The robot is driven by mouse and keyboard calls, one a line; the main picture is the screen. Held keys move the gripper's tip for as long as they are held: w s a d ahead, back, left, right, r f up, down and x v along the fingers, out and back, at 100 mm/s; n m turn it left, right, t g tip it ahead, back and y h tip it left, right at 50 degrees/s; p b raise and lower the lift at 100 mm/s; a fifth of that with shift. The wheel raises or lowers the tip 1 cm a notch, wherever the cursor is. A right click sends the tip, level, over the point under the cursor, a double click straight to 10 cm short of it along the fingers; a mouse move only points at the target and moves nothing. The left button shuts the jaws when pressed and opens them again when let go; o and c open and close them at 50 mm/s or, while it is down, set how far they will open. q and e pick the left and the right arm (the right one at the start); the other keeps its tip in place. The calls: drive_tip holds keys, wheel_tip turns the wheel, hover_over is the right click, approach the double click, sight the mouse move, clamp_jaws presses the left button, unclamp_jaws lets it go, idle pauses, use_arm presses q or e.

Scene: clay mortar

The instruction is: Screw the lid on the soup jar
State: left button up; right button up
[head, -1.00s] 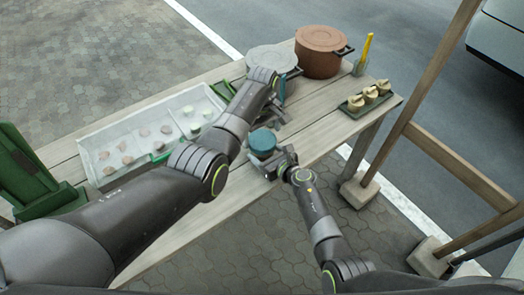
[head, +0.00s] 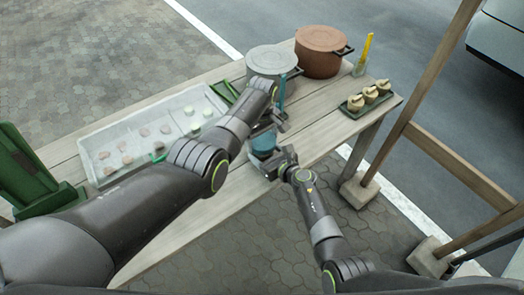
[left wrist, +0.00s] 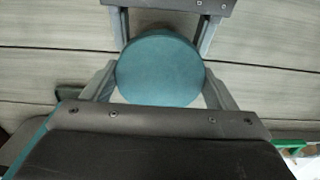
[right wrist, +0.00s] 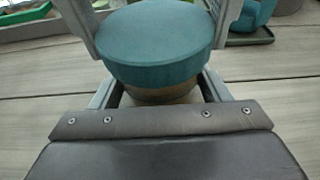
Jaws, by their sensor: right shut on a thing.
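The soup jar stands at the table's front edge, its body mostly hidden; a strip of it shows under the lid in the right wrist view (right wrist: 165,93). The round teal lid (head: 263,143) sits on top of it, and also shows in the left wrist view (left wrist: 159,68) and right wrist view (right wrist: 155,35). My right gripper (head: 270,163) is shut on the jar below the lid. My left gripper (head: 275,122) is over the jar, its fingers (left wrist: 160,85) on opposite sides of the lid, apparently open; contact is hard to judge.
A grey pot (head: 272,60) and a brown lidded pot (head: 320,50) stand at the back. A green tray (head: 352,112) with several pale items is at the right. Bare table lies right of the jar.

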use_arm(q)
drive_tip(key=shift+c, duration=1)
drive_tip(key=m, duration=1.2)
drive_tip(key=shift+m, duration=0.3)
drive_tip(key=m, duration=0.6)
drive_tip(key=shift+f+m, duration=0.1)
drive_tip(key=shift+m, duration=0.2)
drive_tip(key=m, duration=0.6)
drive_tip(key=o, duration=1.1)
drive_tip(key=shift+c, duration=0.2)
wheel_tip(320, 180, up, 12)
